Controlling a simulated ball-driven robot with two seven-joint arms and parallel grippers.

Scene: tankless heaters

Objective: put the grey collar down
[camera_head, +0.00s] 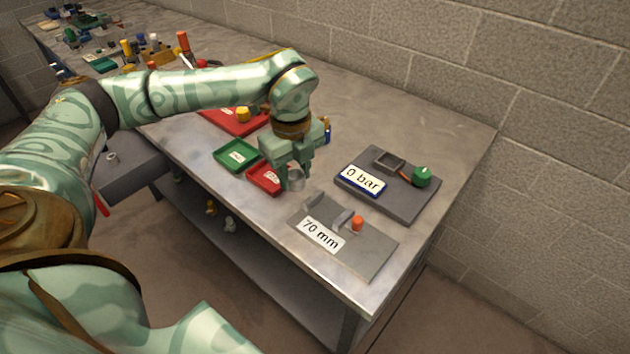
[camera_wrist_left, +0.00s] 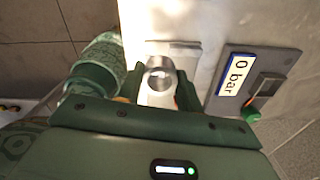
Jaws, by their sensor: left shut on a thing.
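The grey collar (camera_head: 297,181) is a short metal ring. My left gripper (camera_head: 290,183) points down and is shut on it. In the wrist view the collar (camera_wrist_left: 159,73) sits between the two fingers of the left gripper (camera_wrist_left: 159,88). It is beside the right end of the small red tray (camera_head: 262,180), near the table's front edge; I cannot tell its height above the table. The grey plate marked "70 mm" (camera_head: 368,257), with upright jaws and an orange knob, lies to the right of the collar. My right gripper is not in view.
The dark "0 bar" board (camera_head: 400,205) with a green knob lies further back right. A green tray (camera_head: 230,166) and a larger red tray (camera_head: 222,121) lie to the left. Several tools stand at the far left. Bare table (camera_head: 430,130) is free toward the wall.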

